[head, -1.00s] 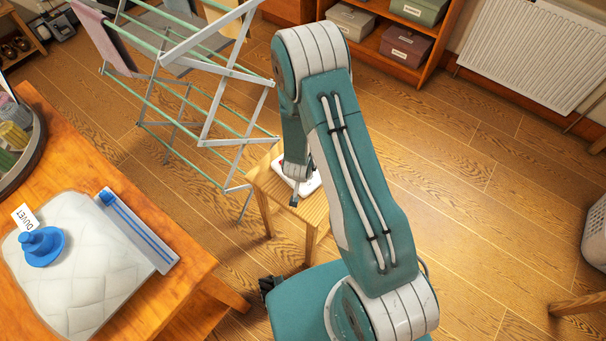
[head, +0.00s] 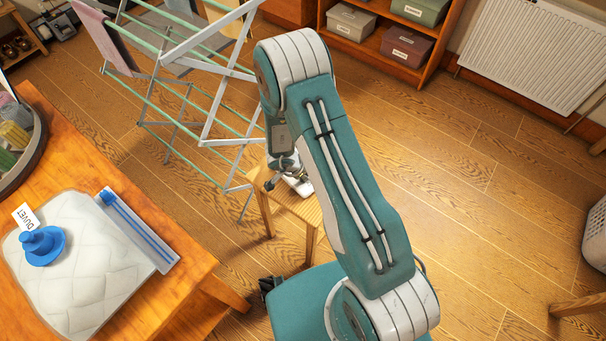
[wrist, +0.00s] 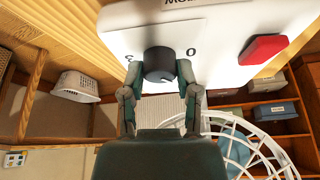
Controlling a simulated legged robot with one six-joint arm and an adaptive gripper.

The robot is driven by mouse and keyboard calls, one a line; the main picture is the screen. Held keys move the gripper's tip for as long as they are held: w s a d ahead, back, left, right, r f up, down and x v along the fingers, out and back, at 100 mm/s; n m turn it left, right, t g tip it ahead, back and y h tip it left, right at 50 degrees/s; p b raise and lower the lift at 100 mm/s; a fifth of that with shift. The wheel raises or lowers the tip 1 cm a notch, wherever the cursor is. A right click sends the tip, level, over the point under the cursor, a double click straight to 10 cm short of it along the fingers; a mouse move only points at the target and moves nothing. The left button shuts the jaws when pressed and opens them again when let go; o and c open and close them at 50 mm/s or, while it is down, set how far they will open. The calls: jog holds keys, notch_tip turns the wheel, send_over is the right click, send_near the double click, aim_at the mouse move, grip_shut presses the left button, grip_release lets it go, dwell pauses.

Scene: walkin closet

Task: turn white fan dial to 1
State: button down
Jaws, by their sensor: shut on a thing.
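The white fan's control box (wrist: 220,50) fills the top of the wrist view. It carries a dark round dial (wrist: 159,65) and a red part (wrist: 263,48) to the right. A "0" is printed right of the dial, and another mark at its left is partly cut off by my finger. My gripper (wrist: 160,82) is shut on the dial, one finger on each side. A white wire fan guard (wrist: 245,150) shows at lower right. In the head view my gripper (head: 290,180) is over the small wooden stool, and my arm hides most of the fan.
The wooden stool (head: 305,208) stands beside a drying rack (head: 205,100). A wooden table (head: 190,270) with a white quilted duvet (head: 90,270) is at left. Open floor (head: 470,200) lies to the right.

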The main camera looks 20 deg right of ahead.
jog(key=shift+m, duration=0.6)
jog(key=shift+g, duration=0.3)
jog(key=shift+c, duration=1.7)
grip_release()
jog(key=shift+f, duration=0.1)
jog(key=shift+a, duration=0.1)
jog(key=v, duration=1.2)
